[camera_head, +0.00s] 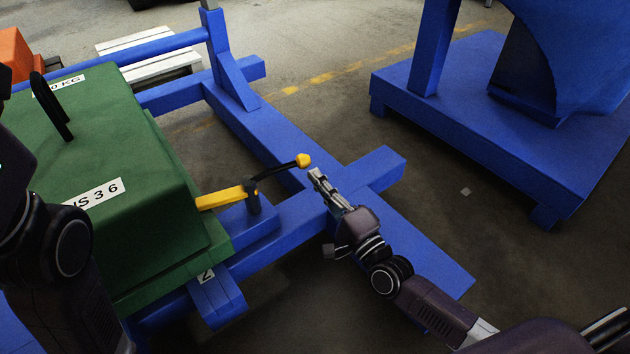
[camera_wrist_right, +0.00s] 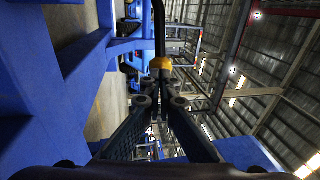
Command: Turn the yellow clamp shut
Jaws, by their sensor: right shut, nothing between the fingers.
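The yellow clamp (camera_head: 220,199) sits on the blue frame beside the green counterweight (camera_head: 150,190). Its yellow arm points left onto the weight's lower ledge. Its black lever (camera_head: 277,172) reaches out to the right and slightly up, ending in a yellow knob (camera_head: 304,160). My right gripper (camera_head: 314,174) is shut and empty, its fingertips close to the knob on the lower right side. In the right wrist view the knob (camera_wrist_right: 160,64) shows just beyond the closed fingertips (camera_wrist_right: 160,88); I cannot tell whether they touch. My left arm shows at the left edge, its gripper out of view.
Blue frame beams (camera_head: 265,135) run under and around the clamp. A second blue stand (camera_head: 500,120) is at the upper right. A white pallet (camera_head: 150,55) and an orange block (camera_head: 14,52) lie at the back left.

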